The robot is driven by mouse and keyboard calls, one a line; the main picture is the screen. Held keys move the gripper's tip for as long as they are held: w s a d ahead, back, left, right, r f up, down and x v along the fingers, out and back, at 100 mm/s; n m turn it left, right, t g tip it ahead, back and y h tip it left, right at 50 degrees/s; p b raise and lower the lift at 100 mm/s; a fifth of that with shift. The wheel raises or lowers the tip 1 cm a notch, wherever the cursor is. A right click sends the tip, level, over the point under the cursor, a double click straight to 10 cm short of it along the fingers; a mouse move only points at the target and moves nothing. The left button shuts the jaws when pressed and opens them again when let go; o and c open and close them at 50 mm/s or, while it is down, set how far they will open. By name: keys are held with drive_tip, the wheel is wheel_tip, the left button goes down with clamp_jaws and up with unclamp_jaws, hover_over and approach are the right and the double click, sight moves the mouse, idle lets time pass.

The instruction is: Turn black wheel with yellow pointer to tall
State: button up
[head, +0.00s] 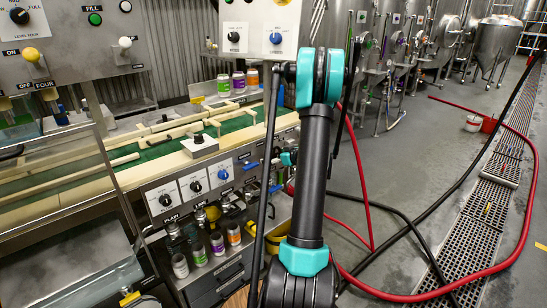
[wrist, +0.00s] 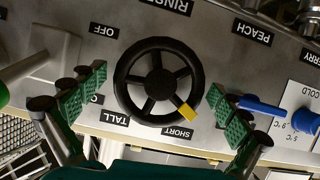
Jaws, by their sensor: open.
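The black wheel (wrist: 130,80) with spokes sits on a grey metal panel in the middle of the wrist view. Its yellow pointer (wrist: 188,113) is on the lower right of the rim, close to the SHORT label (wrist: 178,132). The TALL label (wrist: 115,118) is at the wheel's lower left. Both labels appear upside down. My gripper (wrist: 161,88) is open, with one green-padded finger on each side of the wheel and visible gaps to the rim. I cannot make out the wheel in the head view, where my arm blocks part of the machine.
A blue handle (wrist: 262,108) lies right of the wheel, beside a blue knob (wrist: 303,122) on a white plate. A pale lever (wrist: 24,67) is at the left. In the head view, a red hose (head: 535,190) loops over the floor and cans (head: 238,82) stand behind the conveyor.

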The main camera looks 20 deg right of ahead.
drive_tip(key=c, duration=1.1)
drive_tip(key=shift+o, duration=0.2)
drive_tip(key=m+y, duration=0.2)
drive_tip(key=m, duration=0.1)
drive_tip(key=shift+d+g, duration=0.1)
drive_tip(key=shift+g, duration=0.3)
drive_tip(key=m+y, duration=0.2)
drive_tip(key=m, duration=0.1)
drive_tip(key=shift+f+m+y, duration=0.1)
drive_tip(key=shift+m+y, duration=0.3)
drive_tip(key=m+y, duration=0.1)
drive_tip(key=m, duration=0.2)
drive_tip(key=m+y, duration=0.1)
drive_tip(key=m, duration=0.1)
drive_tip(key=shift+m+t+y, duration=0.3)
drive_tip(key=shift+m+t, duration=0.1)
drive_tip(key=m+t, duration=0.1)
drive_tip(key=m, duration=0.2)
drive_tip(key=m+t+y, duration=0.1)
drive_tip(key=m, duration=0.2)
drive_tip(key=shift+m, duration=0.4)
